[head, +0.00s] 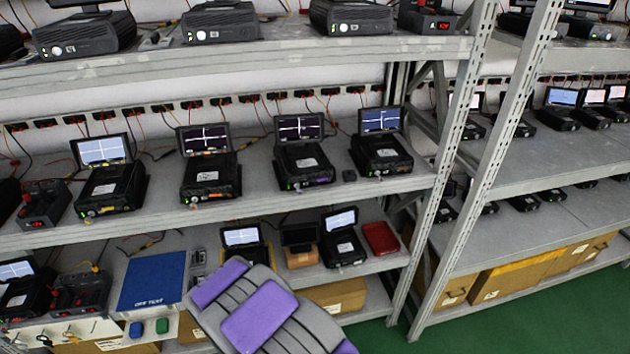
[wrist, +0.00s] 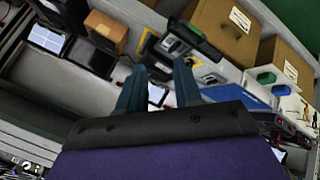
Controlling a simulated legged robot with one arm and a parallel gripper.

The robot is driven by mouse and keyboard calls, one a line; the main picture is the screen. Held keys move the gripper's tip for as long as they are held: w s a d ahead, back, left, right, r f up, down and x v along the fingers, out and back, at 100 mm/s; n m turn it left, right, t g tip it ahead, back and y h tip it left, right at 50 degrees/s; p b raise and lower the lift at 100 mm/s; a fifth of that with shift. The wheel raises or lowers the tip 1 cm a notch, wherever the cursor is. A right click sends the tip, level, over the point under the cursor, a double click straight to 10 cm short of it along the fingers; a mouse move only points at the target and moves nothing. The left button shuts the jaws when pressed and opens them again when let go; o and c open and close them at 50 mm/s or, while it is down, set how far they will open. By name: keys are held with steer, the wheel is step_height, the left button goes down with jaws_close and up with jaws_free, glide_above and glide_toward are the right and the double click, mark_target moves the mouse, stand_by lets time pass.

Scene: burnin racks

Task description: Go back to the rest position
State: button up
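My gripper (wrist: 158,78) shows in the wrist view as two dark blue-grey fingers. They stand apart with nothing held between them. A small lit screen (wrist: 157,95) shows through the gap, beyond the fingers. In the head view my purple and grey arm rises from the bottom edge in front of the lower shelf. The fingertips cannot be made out there. Whether my gripper touches anything cannot be told.
A blue mat (head: 153,281) lies on the lower shelf (head: 372,266), left of my arm. A red tray (head: 381,238) lies at its right end. Devices with screens fill the middle shelf (head: 262,190) above. Rack uprights (head: 450,170) stand to the right, with green floor (head: 560,300) beyond.

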steer(key=s+d+r+m+g+y, duration=0.1)
steer(key=s+d+r+m+g, duration=0.25)
steer(key=d+r, duration=0.45)
steer(key=s+d+r+m+g, duration=0.2)
steer(key=s+d+r, duration=0.25)
steer(key=r, duration=0.75)
steer(key=s+d+r+m+g, duration=0.1)
steer(key=s+d+r, duration=0.3)
steer(key=s, duration=0.4)
steer(key=s+d+r+m+g+h, duration=0.1)
steer(key=s+d+r+m+g, duration=0.1)
steer(key=s+d+r, duration=0.3)
steer(key=s+d+r+m+g, duration=0.1)
steer(key=s+d+r+m, duration=0.1)
steer(key=s+d+r, duration=0.2)
steer(key=s+d, duration=0.3)
steer(key=s, duration=0.5)
steer(key=shift+s+d+r+g+h, duration=0.15)
steer(key=shift+d+g+h, duration=0.15)
steer(key=shift+g, duration=0.05)
